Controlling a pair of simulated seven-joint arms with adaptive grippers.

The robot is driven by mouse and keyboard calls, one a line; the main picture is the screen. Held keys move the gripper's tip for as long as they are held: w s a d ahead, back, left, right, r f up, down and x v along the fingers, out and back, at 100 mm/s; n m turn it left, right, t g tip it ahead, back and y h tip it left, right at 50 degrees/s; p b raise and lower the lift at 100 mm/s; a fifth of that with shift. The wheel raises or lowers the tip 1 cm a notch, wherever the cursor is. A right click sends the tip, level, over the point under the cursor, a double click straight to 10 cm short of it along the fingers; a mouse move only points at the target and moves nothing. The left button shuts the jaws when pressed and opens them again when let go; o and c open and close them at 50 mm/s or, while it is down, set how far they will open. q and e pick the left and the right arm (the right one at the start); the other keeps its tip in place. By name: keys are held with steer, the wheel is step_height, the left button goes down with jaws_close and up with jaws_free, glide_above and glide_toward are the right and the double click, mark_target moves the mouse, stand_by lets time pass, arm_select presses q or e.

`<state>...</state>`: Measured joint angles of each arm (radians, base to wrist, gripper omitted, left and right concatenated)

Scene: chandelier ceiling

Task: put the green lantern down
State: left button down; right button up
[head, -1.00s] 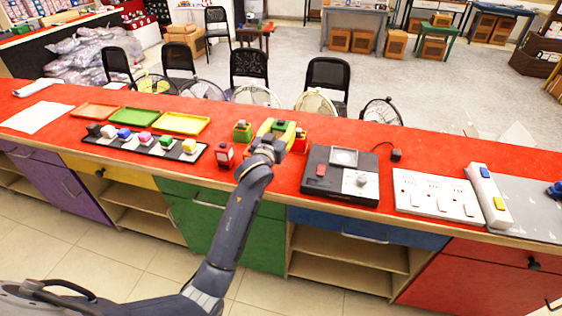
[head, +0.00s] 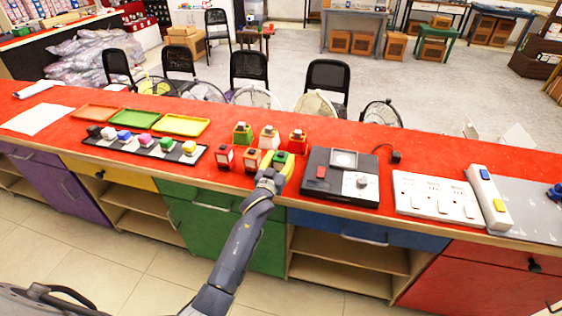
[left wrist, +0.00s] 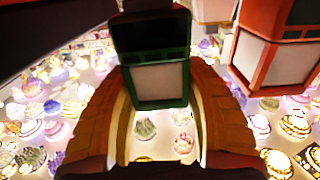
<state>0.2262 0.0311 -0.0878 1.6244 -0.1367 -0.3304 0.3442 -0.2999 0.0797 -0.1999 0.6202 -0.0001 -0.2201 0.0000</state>
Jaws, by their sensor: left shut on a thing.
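The green lantern (head: 281,156) is between the yellowish fingers of my left gripper (head: 279,163), at the front of the red counter in the head view. The fingers partly hide it, and I cannot tell whether its base touches the counter. In the left wrist view the green lantern (left wrist: 158,80), dark-topped with a pale pane, sits between the two curved fingers of the left gripper (left wrist: 160,105). Another green lantern (head: 242,133) stands farther back to the left. My right gripper is not in view.
An orange lantern (head: 252,160) stands just left of my gripper, with a red lantern (head: 225,157) beyond it. A white lantern (head: 268,138) and another red lantern (head: 298,142) stand behind. A black device (head: 340,182) is close on the right; a block tray (head: 98,143) lies left.

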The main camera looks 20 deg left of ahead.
arm_select(q)
steer(key=shift+f, duration=0.3)
steer(key=shift+f, duration=0.1)
steer(key=c, duration=0.7)
jaws_free()
steer(key=shift+f, duration=0.1)
steer(key=shift+o, duration=0.2)
